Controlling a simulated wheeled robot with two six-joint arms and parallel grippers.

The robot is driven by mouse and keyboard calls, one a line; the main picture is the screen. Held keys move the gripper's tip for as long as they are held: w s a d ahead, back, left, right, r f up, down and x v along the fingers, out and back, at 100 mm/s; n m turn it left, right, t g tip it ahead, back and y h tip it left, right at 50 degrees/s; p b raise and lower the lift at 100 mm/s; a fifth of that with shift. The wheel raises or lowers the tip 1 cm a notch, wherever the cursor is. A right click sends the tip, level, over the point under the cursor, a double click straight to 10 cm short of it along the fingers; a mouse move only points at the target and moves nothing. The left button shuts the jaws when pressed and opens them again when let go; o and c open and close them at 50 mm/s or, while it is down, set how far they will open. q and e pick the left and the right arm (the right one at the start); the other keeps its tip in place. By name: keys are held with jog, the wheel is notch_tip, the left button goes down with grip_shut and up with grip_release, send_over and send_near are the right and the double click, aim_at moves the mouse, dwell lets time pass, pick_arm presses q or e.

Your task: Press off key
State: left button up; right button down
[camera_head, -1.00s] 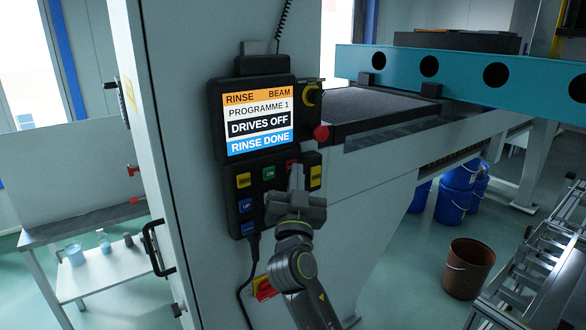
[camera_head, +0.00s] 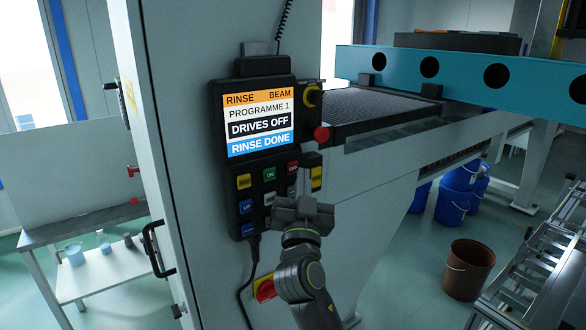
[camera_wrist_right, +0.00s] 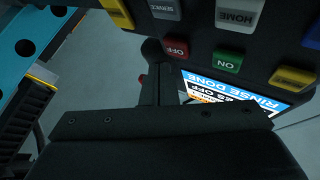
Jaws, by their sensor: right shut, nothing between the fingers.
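The red OFF key (camera_head: 292,167) is on the upright control panel, right of the green ON key (camera_head: 270,173). It also shows in the right wrist view (camera_wrist_right: 176,48). My right gripper (camera_head: 311,160) is shut and empty, with its dark fingertips at the panel just right of the OFF key. In the right wrist view the fingertips (camera_wrist_right: 152,48) lie just left of the OFF key and do not cover it. Contact with the panel cannot be told. The screen (camera_head: 258,124) reads DRIVES OFF and RINSE DONE. My left gripper is not in view.
Yellow, blue and grey keys surround the OFF key, including HOME (camera_wrist_right: 237,15) and SERVICE (camera_wrist_right: 165,8). A teal beam (camera_head: 460,72) runs behind on the right.

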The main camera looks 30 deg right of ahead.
jog(key=s, duration=0.4)
jog(key=shift+s+d, duration=0.2)
jog(key=shift+s, duration=0.15)
dwell(0.6)
